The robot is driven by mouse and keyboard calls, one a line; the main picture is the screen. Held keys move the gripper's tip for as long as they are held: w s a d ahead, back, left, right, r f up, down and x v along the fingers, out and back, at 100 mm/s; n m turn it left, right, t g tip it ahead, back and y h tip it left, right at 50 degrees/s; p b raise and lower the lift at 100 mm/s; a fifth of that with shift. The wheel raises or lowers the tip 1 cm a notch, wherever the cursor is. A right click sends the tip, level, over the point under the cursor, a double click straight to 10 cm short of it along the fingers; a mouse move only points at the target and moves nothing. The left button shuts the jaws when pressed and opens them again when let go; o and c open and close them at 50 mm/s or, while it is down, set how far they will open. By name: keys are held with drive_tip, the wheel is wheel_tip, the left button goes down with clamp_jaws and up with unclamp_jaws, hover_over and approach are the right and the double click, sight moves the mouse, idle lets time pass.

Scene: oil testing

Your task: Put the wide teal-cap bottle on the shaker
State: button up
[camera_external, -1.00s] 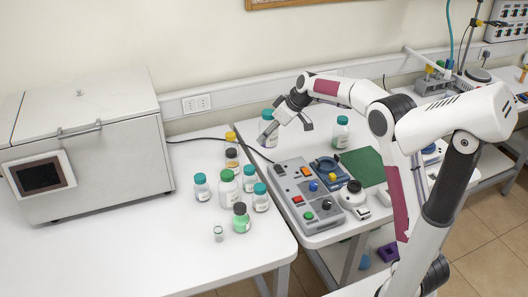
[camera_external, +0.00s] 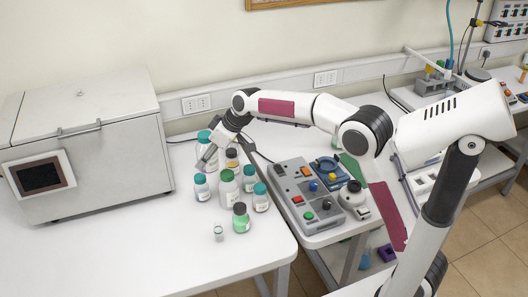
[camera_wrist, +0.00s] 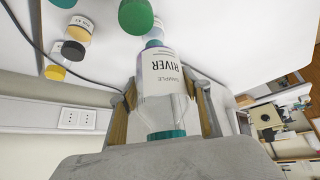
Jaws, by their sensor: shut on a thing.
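My gripper (camera_external: 207,158) is over the left table, shut on a clear bottle with a wide teal cap (camera_external: 203,137). In the wrist view the two fingers of my gripper (camera_wrist: 165,108) flank this bottle (camera_wrist: 163,75), which has a white label reading "SAMPLE RIVER" and its teal cap close to the palm. I cannot tell whether its base touches the table. On the right table are a grey box with coloured buttons (camera_external: 303,192) and a blue device (camera_external: 330,168). I cannot tell for sure which is the shaker.
Several bottles crowd close to my gripper, among them a green-capped one (camera_external: 228,187), teal-capped ones (camera_external: 201,187) and a dark-capped one with green liquid (camera_external: 241,217). A grey lidded box (camera_external: 95,150) stands at the left. The left table's front is clear.

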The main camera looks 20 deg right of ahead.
drive_tip(key=s+a+f+n+g, duration=0.1)
drive_tip(key=s+a+f+n, duration=0.1)
drive_tip(key=s+a, duration=0.3)
drive_tip(key=s+a+f+n+g+y, duration=0.1)
drive_tip(key=s+a+f+n, duration=0.1)
drive_tip(key=s+a, duration=0.3)
drive_tip(key=a, duration=0.4)
drive_tip(key=shift+s+a+f, duration=0.2)
drive_tip(key=shift+s+f, duration=0.1)
drive_tip(key=shift+s, duration=0.1)
drive_tip(key=shift+f, duration=0.1)
drive_tip(key=shift+f, duration=2.4)
drive_tip(key=shift+f, duration=2.5)
drive_tip(key=shift+f, duration=0.15)
drive_tip(key=o, duration=1.4)
drive_tip(key=shift+o, duration=0.2)
